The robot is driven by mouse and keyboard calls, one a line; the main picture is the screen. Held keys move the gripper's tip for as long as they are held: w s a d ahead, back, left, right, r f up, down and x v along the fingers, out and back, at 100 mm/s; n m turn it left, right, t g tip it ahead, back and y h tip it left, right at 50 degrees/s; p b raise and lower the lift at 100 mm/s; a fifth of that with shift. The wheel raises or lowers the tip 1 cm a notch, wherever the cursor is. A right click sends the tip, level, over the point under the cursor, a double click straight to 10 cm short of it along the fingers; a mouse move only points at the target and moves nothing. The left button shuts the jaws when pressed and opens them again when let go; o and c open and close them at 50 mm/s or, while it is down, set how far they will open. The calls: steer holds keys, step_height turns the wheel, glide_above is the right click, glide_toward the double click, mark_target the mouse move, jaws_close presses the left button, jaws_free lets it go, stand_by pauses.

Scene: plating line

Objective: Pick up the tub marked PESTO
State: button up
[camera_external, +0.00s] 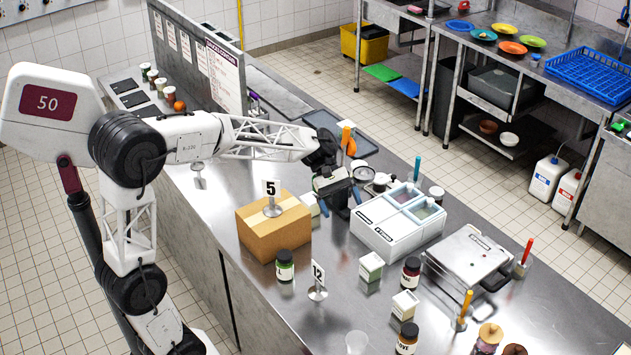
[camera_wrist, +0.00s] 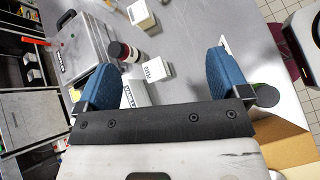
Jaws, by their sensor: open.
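I cannot read the word PESTO on anything in view. My gripper (camera_external: 345,200) is open and empty, low over the counter between the cardboard box and the white two-lidded container. In the wrist view my blue fingers (camera_wrist: 160,62) are spread wide, with a small white carton (camera_wrist: 155,71) showing between them beyond the tips.
The cardboard box (camera_external: 272,232) and the white two-lidded container (camera_external: 390,238) flank my gripper. White cartons (camera_external: 371,267), dark red jars (camera_external: 411,271), number stands (camera_external: 317,285) and a press grill (camera_external: 466,262) stand nearby. The front right of the counter has some bare steel.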

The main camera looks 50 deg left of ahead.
steer(key=w+a+f+n+h, duration=0.1)
steer(key=w+a+n+h, duration=0.25)
steer(key=w, duration=0.55)
glide_toward(367, 261)
steer(key=shift+w+d+f+y, duration=0.2)
steer(key=shift+w+f, duration=0.1)
steer(key=shift+f, duration=0.25)
steer(key=shift+w+d+f+y, duration=0.1)
steer(key=shift+w+d+f, duration=0.15)
steer(key=shift+f, duration=0.35)
steer(key=shift+x, duration=1.25)
steer(key=shift+w+d, duration=0.1)
steer(key=shift+d, duration=0.05)
steer(key=shift+x, duration=2.5)
steer(key=shift+f, duration=0.1)
steer(key=shift+c, duration=0.2)
